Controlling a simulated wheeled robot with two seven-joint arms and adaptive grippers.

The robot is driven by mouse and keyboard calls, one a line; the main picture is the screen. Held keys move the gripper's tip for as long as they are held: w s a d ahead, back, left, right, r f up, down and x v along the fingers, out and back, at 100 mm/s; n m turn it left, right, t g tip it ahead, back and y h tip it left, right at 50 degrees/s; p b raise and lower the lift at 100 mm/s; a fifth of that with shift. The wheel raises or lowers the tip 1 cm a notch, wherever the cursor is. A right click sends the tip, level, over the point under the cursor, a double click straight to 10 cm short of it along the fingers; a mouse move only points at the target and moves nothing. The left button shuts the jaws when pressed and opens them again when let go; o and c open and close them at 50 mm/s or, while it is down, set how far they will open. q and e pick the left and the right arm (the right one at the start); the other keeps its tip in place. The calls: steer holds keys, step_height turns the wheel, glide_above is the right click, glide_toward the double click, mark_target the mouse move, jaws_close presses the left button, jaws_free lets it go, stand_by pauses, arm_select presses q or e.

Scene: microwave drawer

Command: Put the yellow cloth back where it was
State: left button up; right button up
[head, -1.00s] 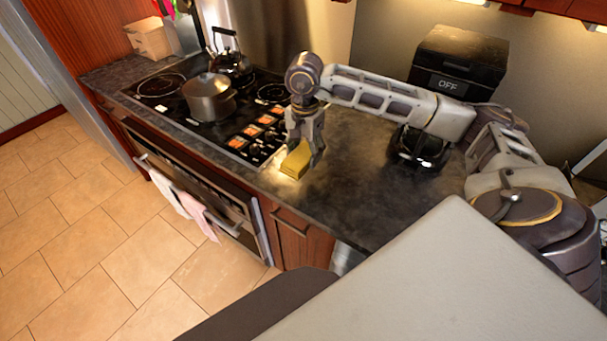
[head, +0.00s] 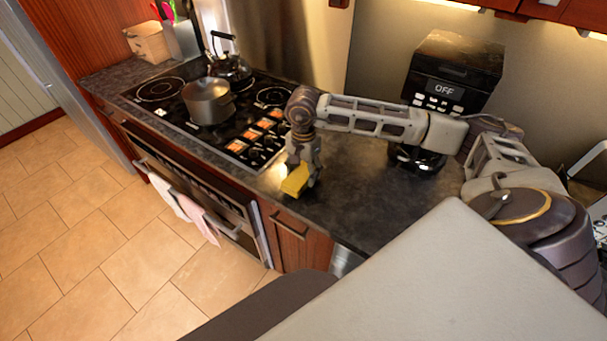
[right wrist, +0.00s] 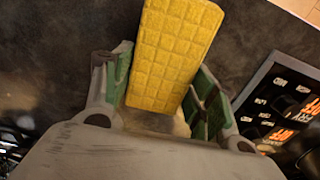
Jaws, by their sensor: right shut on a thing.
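The yellow cloth (head: 295,180) is a small, thick rectangular block with a square grid pattern, seen closely in the right wrist view (right wrist: 172,55). My right gripper (head: 303,172) is shut on it, with one green-padded finger at each side of the cloth. The gripper points down over the counter, close to its front edge and right of the stove controls. I cannot tell whether the cloth touches the counter. My left gripper is not in view.
The dark counter (head: 365,205) is clear to the right of the gripper. The stove (head: 180,95) with a pot (head: 208,102) and a kettle (head: 230,62) lies to the left. A black coffee machine (head: 455,75) stands behind my arm. Towels (head: 197,215) hang on the oven handle.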

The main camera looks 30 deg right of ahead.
steer(key=shift+f, duration=0.9)
steer(key=shift+f, duration=0.15)
steer(key=o, duration=1.1)
steer(key=shift+c, duration=0.2)
